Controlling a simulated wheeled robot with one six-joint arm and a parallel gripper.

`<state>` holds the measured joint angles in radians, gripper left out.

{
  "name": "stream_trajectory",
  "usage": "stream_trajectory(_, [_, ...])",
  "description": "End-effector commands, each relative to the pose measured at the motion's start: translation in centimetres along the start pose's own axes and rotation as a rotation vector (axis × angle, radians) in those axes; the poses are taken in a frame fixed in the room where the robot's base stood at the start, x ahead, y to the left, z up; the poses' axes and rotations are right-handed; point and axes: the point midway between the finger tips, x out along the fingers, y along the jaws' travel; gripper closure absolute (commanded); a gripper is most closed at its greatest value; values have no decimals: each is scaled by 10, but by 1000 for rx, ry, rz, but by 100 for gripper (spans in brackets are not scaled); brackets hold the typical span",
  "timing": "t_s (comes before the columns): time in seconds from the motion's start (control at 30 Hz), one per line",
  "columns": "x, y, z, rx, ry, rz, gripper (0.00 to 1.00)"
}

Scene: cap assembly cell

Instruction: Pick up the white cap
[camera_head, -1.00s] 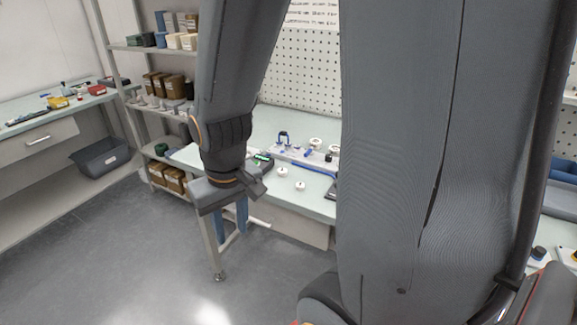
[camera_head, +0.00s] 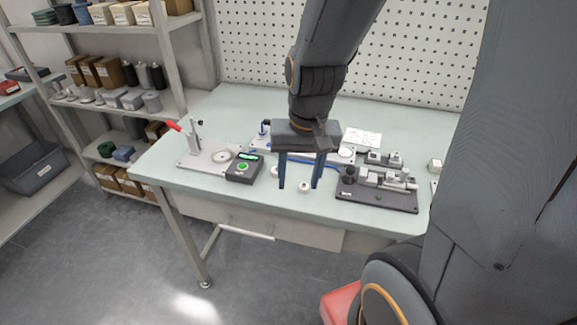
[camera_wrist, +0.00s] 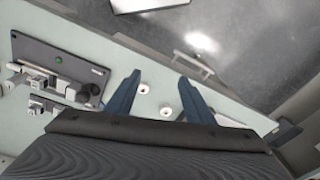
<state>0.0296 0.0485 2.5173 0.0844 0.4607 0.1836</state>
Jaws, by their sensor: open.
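Two small white caps lie on the pale green table. One white cap (camera_head: 304,187) is near the front edge and shows between my gripper's fingers in the head view. The other white cap (camera_head: 274,171) is a little farther back and left, partly hidden by a finger. The wrist view shows the front cap (camera_wrist: 143,88) and the back cap (camera_wrist: 165,112), both in the gap between the fingers. My gripper (camera_head: 298,186) is open and empty, its blue fingers pointing down above the table. It also shows in the wrist view (camera_wrist: 158,79). I cannot tell its exact height.
A dark fixture block (camera_head: 376,195) with grey clamps stands right of the caps. A black box with a green button (camera_head: 243,168) and a grey plate with a red-handled clamp (camera_head: 196,158) stand left. A pegboard (camera_head: 290,50) rises behind. The table's front strip is fairly clear.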

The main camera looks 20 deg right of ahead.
Motion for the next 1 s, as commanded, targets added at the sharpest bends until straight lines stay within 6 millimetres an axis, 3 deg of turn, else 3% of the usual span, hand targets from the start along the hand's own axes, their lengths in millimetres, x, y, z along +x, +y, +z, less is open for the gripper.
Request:
stream_trajectory(0.3, [30,-2,-78,1140,-106,-135,52])
stream_trajectory(0.5, [36,-3,-119,1676,-209,-205,52])
stream_trajectory(0.7, [38,-4,-136,1896,-267,-232,52])
stream_trajectory(1.0, [64,-14,-137,1912,-273,-232,52])
